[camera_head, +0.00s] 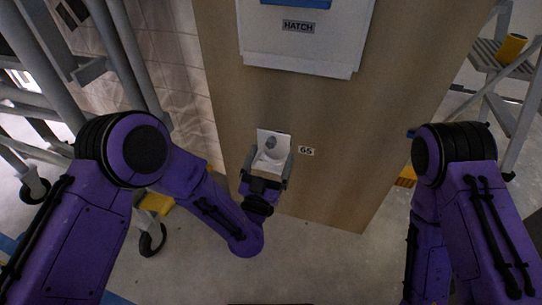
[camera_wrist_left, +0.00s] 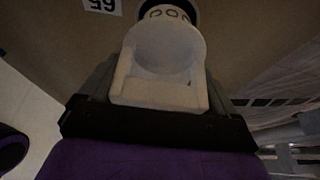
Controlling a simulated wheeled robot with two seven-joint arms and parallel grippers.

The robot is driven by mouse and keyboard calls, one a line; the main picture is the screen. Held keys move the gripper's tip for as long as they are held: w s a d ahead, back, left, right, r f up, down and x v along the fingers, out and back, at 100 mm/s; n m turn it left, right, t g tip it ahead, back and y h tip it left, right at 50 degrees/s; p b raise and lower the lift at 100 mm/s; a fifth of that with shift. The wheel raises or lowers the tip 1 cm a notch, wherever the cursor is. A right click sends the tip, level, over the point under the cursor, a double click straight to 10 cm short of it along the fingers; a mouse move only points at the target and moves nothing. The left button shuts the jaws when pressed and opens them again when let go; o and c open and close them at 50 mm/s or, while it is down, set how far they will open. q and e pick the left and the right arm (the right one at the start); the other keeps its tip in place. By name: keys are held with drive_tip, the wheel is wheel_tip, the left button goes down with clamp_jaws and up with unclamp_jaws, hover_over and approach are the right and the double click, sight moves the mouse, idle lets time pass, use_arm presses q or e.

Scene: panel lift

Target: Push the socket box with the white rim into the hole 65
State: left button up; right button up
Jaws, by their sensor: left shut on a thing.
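My left gripper (camera_head: 267,168) is shut on the white socket box (camera_head: 272,154), with one finger on each side of it. The box is close to the upright wooden panel (camera_head: 330,110), just left of the label 65 (camera_head: 306,151). In the left wrist view the box (camera_wrist_left: 160,95) sits between the fingers of my left gripper (camera_wrist_left: 158,100). A dark round edge, probably the hole (camera_wrist_left: 168,4), shows just beyond it, with several ring shapes in front. I cannot tell whether the box touches the panel. My right gripper is out of view.
A white hatch (camera_head: 305,45) with the label HATCH is on the panel above the box. Grey metal frames on wheels stand at the left, by a tiled wall (camera_head: 170,55). A stepladder (camera_head: 510,75) with a yellow cylinder (camera_head: 511,47) stands at the right.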

sight(273, 154)
use_arm(q)
drive_tip(key=shift+s+a, duration=0.15)
drive_tip(key=shift+s, duration=0.15)
drive_tip(key=shift+w, duration=0.15)
drive_tip(key=shift+w, duration=0.2)
idle(0.5)
drive_tip(key=shift+w+d, duration=0.25)
drive_tip(key=shift+w, duration=0.25)
drive_tip(key=shift+w+d, duration=0.2)
drive_tip(key=shift+w, duration=0.3)
drive_tip(key=shift+w, duration=0.1)
drive_tip(key=shift+w+d, duration=0.25)
drive_tip(key=shift+w, duration=0.5)
drive_tip(key=shift+w, duration=0.1)
